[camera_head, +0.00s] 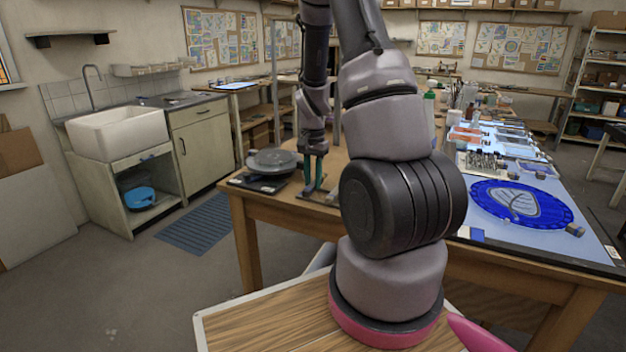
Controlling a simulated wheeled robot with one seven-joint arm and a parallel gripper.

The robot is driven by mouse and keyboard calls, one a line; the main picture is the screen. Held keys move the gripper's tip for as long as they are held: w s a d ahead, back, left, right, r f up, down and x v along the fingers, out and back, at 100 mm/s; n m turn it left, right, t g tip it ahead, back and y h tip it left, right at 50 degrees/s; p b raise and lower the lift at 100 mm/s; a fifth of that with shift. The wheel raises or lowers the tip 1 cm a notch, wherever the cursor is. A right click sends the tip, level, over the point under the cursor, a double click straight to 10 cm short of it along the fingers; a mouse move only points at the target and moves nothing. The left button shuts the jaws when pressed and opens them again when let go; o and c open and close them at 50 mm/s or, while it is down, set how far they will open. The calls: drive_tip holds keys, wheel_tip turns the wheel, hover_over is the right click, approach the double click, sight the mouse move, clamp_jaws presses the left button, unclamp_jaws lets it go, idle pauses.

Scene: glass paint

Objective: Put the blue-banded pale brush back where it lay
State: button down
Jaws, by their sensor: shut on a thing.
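My gripper (314,178) points down over the left part of the wooden table, left of my upper arm. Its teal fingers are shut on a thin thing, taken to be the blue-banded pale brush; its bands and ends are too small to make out. The fingertips are just above or at a small dark flat piece (325,197) near the table's front edge. I cannot tell whether the held thing touches it. My own arm hides the middle of the table.
A grey round turntable-like disc (272,160) stands left of my gripper, with a dark flat slab (258,183) in front. A sink (118,130) stands far left.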

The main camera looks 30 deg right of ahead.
drive_tip(key=shift+f, duration=0.3)
drive_tip(key=c, duration=0.6)
unclamp_jaws()
drive_tip(key=shift+r, duration=0.15)
wheel_tip(320, 180, up, 11)
drive_tip(key=s+a+r+n+t, duration=0.1)
drive_tip(key=s+a+r, duration=0.2)
drive_tip(key=r, duration=0.2)
drive_tip(key=s+a+r+n+t+y, duration=0.1)
drive_tip(key=s+a+r+t, duration=0.1)
drive_tip(key=r, duration=0.3)
drive_tip(key=s+a+r+n+t, duration=0.1)
drive_tip(key=s+a+r, duration=0.2)
drive_tip(key=r, duration=0.2)
drive_tip(key=s+a+r+n+t, duration=0.1)
drive_tip(key=s+a+r, duration=0.1)
drive_tip(key=s, duration=0.3)
drive_tip(key=s+a+r+n+t+y, duration=0.1)
drive_tip(key=s+a+r+n+t, duration=0.1)
drive_tip(key=s, duration=0.4)
wheel_tip(320, 180, up, 3)
drive_tip(key=shift+s+a+f, duration=0.2)
drive_tip(key=shift+a, duration=0.35)
